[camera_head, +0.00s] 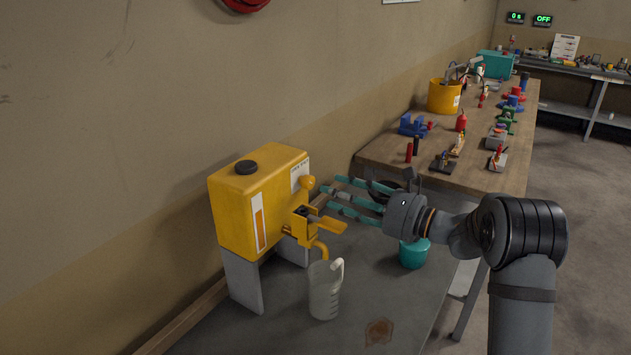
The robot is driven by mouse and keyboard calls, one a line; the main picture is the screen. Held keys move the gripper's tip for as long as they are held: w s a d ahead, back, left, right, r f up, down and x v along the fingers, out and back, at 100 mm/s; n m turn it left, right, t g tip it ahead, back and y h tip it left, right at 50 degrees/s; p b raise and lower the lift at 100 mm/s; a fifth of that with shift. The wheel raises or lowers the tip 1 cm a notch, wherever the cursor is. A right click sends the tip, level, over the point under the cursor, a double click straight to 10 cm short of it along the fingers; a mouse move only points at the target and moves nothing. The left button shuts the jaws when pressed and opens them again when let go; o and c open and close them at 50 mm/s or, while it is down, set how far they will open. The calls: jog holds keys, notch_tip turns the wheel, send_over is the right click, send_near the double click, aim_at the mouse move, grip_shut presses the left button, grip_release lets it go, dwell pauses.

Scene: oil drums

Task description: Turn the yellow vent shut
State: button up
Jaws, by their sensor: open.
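A yellow tank (232,215) stands on grey supports at the left of the grey bench. A small round yellow knob (307,183), which looks like the yellow vent, sticks out at the upper right of its front. How far it is turned cannot be told. Below it are a yellow tap lever (329,224) and a spout bent down (321,248). My gripper (329,192) is open, its teal fingers pointing left towards the tank, just right of the knob. No contact with the knob is visible. The fingers look empty.
A clear jug (325,290) stands under the spout. A teal container (413,254) stands below my wrist. A black cap (246,167) is on the tank top. A wooden workbench (390,150) with tools and a yellow bucket (444,97) lies behind. The front of the grey bench is mostly clear.

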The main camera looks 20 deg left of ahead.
aim_at(312, 184)
jog(key=p+x, duration=0.2)
jog(key=x, duration=0.4)
jog(key=shift+a, duration=0.2)
jog(key=shift+c, duration=1.2)
jog(key=c, duration=0.8)
grip_shut()
